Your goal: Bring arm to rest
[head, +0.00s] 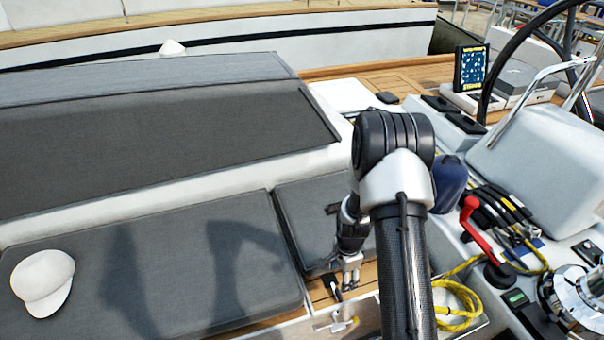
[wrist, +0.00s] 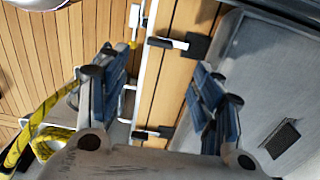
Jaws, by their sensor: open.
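My arm rises in the middle of the head view and bends over, with its end hanging down. My gripper (head: 350,280) points down over the wooden strip beside the grey seat cushions. In the wrist view my gripper (wrist: 158,75) has its two fingers wide apart, with nothing between them. Beneath the gap are a wooden strip (wrist: 176,75) and a pale edge. I cannot tell how far the fingertips are above the wood.
A white cap (head: 42,280) lies on the front cushion (head: 160,265). To the right are a coiled yellow rope (head: 455,305), a red-handled lever (head: 470,220), a metal winch (head: 578,295) and a steering wheel (head: 490,75). A lit display (head: 470,68) stands behind. The long cushions at left have free room.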

